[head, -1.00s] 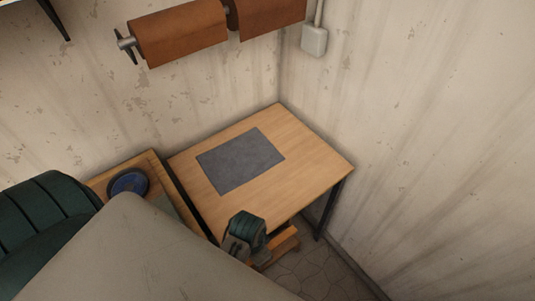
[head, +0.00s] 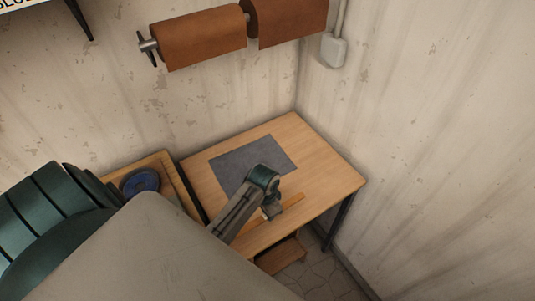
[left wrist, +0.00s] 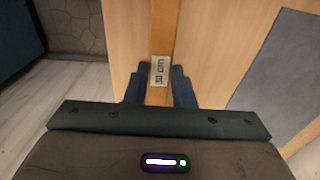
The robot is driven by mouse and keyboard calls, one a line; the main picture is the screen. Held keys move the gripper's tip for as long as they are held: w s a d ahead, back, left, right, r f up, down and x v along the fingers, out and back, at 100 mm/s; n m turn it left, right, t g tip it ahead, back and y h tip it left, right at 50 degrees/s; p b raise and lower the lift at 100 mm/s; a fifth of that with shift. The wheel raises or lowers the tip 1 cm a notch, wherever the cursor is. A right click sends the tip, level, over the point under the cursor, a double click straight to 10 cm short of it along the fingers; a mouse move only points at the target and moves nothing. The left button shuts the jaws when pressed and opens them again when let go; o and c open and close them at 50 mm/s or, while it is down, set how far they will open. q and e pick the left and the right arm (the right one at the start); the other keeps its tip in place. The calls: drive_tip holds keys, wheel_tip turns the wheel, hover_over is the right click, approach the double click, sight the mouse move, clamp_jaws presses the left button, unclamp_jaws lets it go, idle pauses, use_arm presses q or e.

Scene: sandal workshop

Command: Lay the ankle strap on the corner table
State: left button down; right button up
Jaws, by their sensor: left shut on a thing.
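The ankle strap is a narrow tan strip (head: 291,202) with a white label reading "30 cm" in the left wrist view (left wrist: 165,30). My left gripper (head: 271,211) is shut on it; the strap runs between the two dark fingers (left wrist: 157,88). The gripper and strap are over the front part of the corner table (head: 335,181), a light wood top with dark legs. Whether the strap touches the tabletop, I cannot tell. Part of the strap is hidden by the gripper. My right gripper is not in view.
A grey mat (head: 231,167) lies on the table, partly behind my left arm. A second wooden surface with a blue round item (head: 140,181) adjoins at left. A wooden piece (head: 281,256) sits low by the table's front. Walls close off the back and right. The table's right part is clear.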

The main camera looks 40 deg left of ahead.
sight(265, 216)
use_arm(q)
wheel_tip(265, 216, down, 3)
drive_tip(key=shift+a+r, duration=0.1)
drive_tip(key=shift+f, duration=0.35)
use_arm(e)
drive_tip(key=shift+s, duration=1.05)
use_arm(q)
drive_tip(key=shift+f, duration=0.1)
drive_tip(key=c, duration=1.2)
unclamp_jaws()
drive_tip(key=shift+c, duration=0.2)
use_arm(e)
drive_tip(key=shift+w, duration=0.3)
use_arm(q)
wheel_tip(265, 216, up, 12)
drive_tip(key=b, duration=0.2)
drive_tip(key=shift+s+a, duration=0.2)
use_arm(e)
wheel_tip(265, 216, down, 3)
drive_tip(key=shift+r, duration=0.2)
use_arm(q)
drive_tip(key=shift+s, duration=0.1)
